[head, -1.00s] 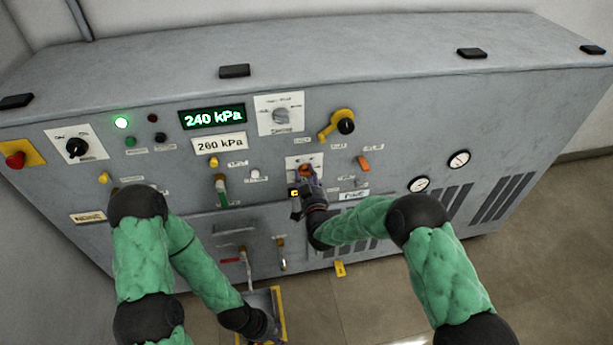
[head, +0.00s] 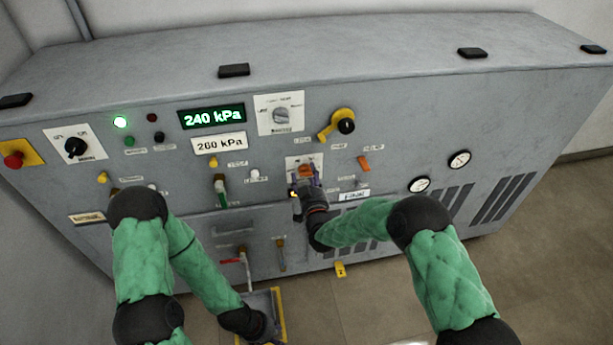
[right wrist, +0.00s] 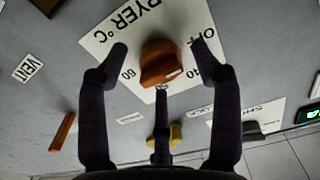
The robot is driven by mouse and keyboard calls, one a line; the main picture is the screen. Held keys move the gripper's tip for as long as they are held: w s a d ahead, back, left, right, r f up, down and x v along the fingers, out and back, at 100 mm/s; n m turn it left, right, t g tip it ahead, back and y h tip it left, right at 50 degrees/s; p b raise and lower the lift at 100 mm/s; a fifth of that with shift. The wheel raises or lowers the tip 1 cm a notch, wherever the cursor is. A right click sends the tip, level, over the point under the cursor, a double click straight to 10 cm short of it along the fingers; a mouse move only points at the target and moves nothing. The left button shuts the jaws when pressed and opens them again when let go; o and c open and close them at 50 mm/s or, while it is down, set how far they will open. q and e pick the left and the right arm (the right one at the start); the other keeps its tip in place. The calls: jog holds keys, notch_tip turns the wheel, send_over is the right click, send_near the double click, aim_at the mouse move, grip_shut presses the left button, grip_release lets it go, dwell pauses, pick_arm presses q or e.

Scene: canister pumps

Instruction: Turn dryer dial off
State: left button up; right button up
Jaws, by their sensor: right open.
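The dryer dial (right wrist: 162,62) is an orange knob on a white plate marked DRYER °C, with OFF, 40, 50 and 60 around it. Its white mark faces lower right in the right wrist view, on the side of 40 and 50. The dial also shows in the head view (head: 306,169). My right gripper (right wrist: 160,50) is open, its fingers spread around the dial with visible gaps beside it. It also shows in the head view (head: 308,184). My left gripper (head: 268,341) is low at the bottom edge, mostly cut off.
The grey panel carries a 240 kPa display (head: 212,116), a grey selector dial (head: 281,115), a yellow-and-black handle (head: 341,124) and an orange lever (head: 364,162) close to the right gripper. A yellow-edged floor plate (head: 279,305) lies below. A VENT label (right wrist: 27,68) shows in the wrist view.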

jog(key=s+d, duration=0.2)
jog(key=s, duration=0.9)
jog(key=shift+s, duration=0.2)
jog(key=shift+d, duration=0.1)
jog(key=s+d+f+m+g+p, duration=0.1)
jog(key=s+d+f+g, duration=0.3)
jog(key=f, duration=0.5)
jog(key=s+d+f+m+g, duration=0.1)
jog(key=s+f+g, duration=0.4)
jog(key=f, duration=0.4)
jog(key=s+d+f+m+g, duration=0.1)
jog(key=s+f+g, duration=0.2)
jog(key=s, duration=0.6)
jog(key=s+d+f+m+g, duration=0.1)
jog(key=s+f+g, duration=0.3)
jog(key=s, duration=0.6)
jog(key=shift+s+d+f+m+g+y+p, duration=0.2)
jog(key=shift+f+m+g+y+p, duration=0.15)
jog(key=shift+g, duration=0.25)
